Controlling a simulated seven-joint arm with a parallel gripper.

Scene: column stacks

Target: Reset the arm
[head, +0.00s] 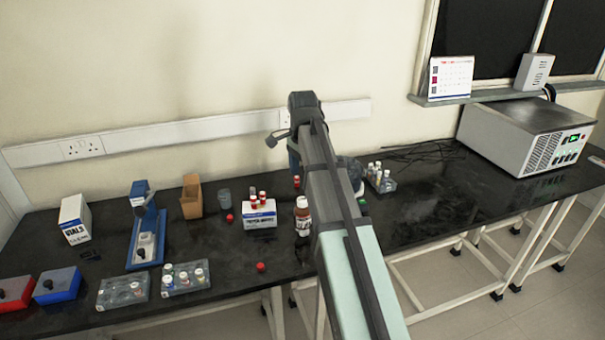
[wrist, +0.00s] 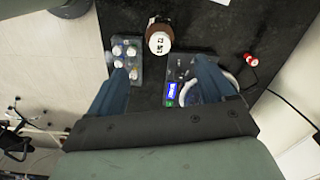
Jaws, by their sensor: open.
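My gripper (wrist: 160,70) is open, with its two blue fingers spread wide in the wrist view and nothing held between them. It points down over the black bench (head: 440,205). In the head view my arm stretches out over the bench and hides most of the gripper. In the wrist view a brown bottle with a white cap (wrist: 160,42) stands beyond the fingertips. A vial rack (wrist: 125,62) lies by the left finger. A device with a small blue display (wrist: 174,92) shows by the right finger, partly hidden.
A brown bottle (head: 303,215), a white box with red-capped vials (head: 259,216) and a cardboard box (head: 191,197) stand left of my arm. Vial racks (head: 185,279) lie at the front. A small rack (head: 381,178) and a large grey instrument (head: 525,135) are right. Bench surface between is clear.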

